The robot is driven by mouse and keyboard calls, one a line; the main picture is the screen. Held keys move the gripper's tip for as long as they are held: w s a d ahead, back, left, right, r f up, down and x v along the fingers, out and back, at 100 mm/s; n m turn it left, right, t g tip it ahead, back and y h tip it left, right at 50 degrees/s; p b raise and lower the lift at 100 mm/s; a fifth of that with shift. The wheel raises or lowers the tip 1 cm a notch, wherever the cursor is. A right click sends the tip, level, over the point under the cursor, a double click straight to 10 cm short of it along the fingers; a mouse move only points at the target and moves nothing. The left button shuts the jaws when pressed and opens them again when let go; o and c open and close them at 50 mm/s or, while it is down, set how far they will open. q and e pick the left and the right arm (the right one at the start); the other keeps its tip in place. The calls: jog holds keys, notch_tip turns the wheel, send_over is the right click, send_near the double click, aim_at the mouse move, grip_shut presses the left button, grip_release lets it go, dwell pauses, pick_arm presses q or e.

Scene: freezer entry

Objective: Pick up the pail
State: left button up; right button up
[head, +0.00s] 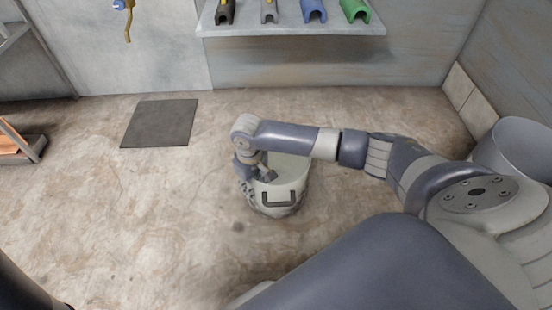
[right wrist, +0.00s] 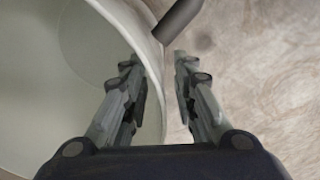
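The pail (head: 294,188) is a pale grey-green round bucket with a dark handle on its near side, standing upright on the floor in the middle of the head view. My right gripper (head: 262,177) is at the pail's left rim, pointing down. In the right wrist view the pail (right wrist: 50,75) fills the left side. There my right gripper (right wrist: 158,70) straddles the rim, one finger inside and one outside. Floor shows between the outer finger and the wall, so the fingers are open. My forearm hides part of the pail's far rim. My left gripper is not in view.
A dark mat (head: 160,123) lies on the floor to the left. A wall shelf (head: 290,30) with several coloured items hangs at the back. A grey round container (head: 515,150) stands at the right. Floor around the pail is clear.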

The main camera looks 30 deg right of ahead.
grip_shut()
jog(key=shift+r, duration=0.25)
